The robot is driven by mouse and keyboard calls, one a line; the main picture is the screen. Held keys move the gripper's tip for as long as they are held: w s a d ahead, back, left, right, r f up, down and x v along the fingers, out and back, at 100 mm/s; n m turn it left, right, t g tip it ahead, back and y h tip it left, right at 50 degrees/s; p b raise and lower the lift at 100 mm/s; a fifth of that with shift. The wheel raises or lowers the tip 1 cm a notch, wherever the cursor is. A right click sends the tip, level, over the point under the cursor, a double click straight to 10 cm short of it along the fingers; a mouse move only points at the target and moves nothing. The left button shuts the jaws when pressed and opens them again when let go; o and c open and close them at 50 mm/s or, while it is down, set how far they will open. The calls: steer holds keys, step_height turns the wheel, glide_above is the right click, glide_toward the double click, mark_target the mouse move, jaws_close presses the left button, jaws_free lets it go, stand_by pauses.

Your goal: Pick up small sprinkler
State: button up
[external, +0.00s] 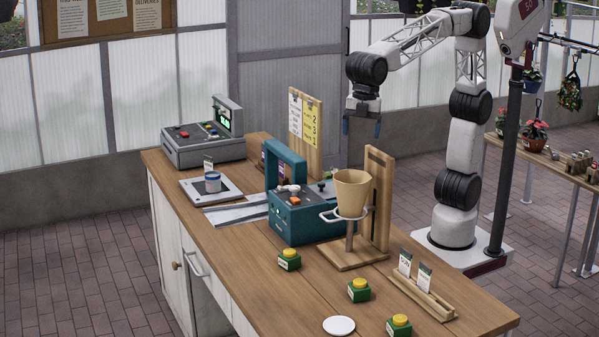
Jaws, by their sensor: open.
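No object is plainly recognisable as the small sprinkler at this size. Small green blocks with yellow tops stand on the wooden counter (225,220): one (289,261) in front of the teal machine (292,222), one (359,291) further right, and one (399,327) at the near edge of the picture. I cannot tell whether any of these is the sprinkler. My gripper (361,126) hangs above the back of the counter, fingers pointing down. It is open and empty, well above and behind the green blocks.
A wooden stand (377,200) with a tan funnel (352,190) rises below my gripper. A seed packet rack (420,291) and white disc (339,325) lie at the near end.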

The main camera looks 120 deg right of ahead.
steer(key=w+a+f+n, duration=0.25)
steer(key=w+a, duration=0.35)
steer(key=a, duration=0.3)
steer(key=n+g, duration=0.1)
steer(key=n, duration=0.2)
glide_above(360, 281)
step_height(360, 281, down, 28)
steer(key=shift+s+r, duration=0.15)
steer(key=shift+r, duration=0.05)
steer(key=shift+f, duration=1.3)
steer(key=shift+f, duration=2.6)
